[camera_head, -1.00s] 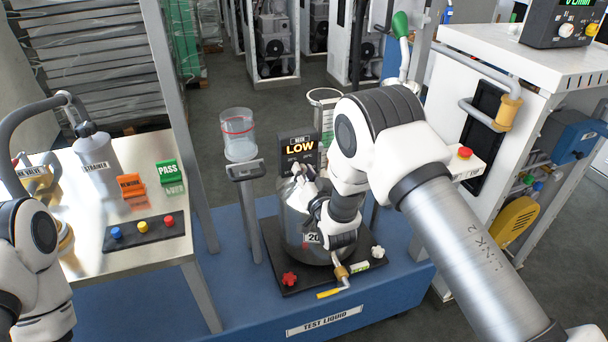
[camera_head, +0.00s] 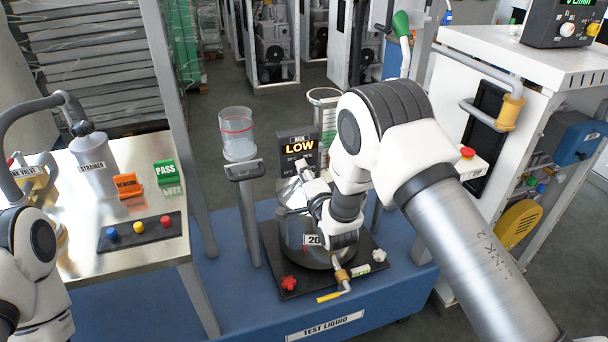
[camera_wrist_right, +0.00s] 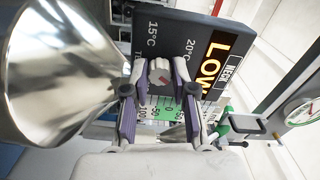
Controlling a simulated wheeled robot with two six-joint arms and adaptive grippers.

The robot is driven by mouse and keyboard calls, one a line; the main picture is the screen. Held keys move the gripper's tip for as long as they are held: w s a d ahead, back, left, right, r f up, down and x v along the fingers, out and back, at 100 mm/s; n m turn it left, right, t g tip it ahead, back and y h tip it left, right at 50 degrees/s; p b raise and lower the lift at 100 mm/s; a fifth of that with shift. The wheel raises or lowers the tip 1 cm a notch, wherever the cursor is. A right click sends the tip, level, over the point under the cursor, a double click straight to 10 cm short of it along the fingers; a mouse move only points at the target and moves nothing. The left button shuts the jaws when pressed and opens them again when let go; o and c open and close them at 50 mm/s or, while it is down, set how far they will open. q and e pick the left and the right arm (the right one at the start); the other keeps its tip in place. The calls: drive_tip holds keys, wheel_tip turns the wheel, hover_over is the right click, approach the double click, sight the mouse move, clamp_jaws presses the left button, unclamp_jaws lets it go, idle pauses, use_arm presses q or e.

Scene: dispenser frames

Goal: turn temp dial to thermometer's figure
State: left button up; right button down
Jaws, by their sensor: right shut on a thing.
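A dark display box (camera_head: 298,143) reading LOW in amber stands behind the metal vessel (camera_head: 292,232). In the right wrist view its panel (camera_wrist_right: 178,32) appears sideways, with 15°C and 20°C marks beside a pale knob (camera_wrist_right: 160,72) bearing a reddish mark. My right gripper (camera_wrist_right: 157,84) is shut on this knob, a finger on either side. In the head view the right gripper (camera_head: 304,172) is at the panel's lower edge, and the knob is mostly hidden. A round gauge (camera_wrist_right: 304,110) shows at the wrist view's right edge; its figure is unreadable. The left gripper is out of view.
A clear cup (camera_head: 238,136) stands left of the display. A red knob (camera_head: 289,283) and a brass valve (camera_head: 341,274) are at the vessel's base. A steel table (camera_head: 152,262) stands left, a white cabinet (camera_head: 530,62) right. The vessel is close beside the gripper.

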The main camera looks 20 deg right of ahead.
drive_tip(key=shift+f+m+b, duration=0.15)
drive_tip(key=shift+m+b, duration=0.55)
drive_tip(key=shift+m, duration=7.1)
drive_tip(key=c, duration=0.9)
unclamp_jaws()
drive_tip(key=shift+c, duration=0.2)
drive_tip(key=shift+s, duration=0.1)
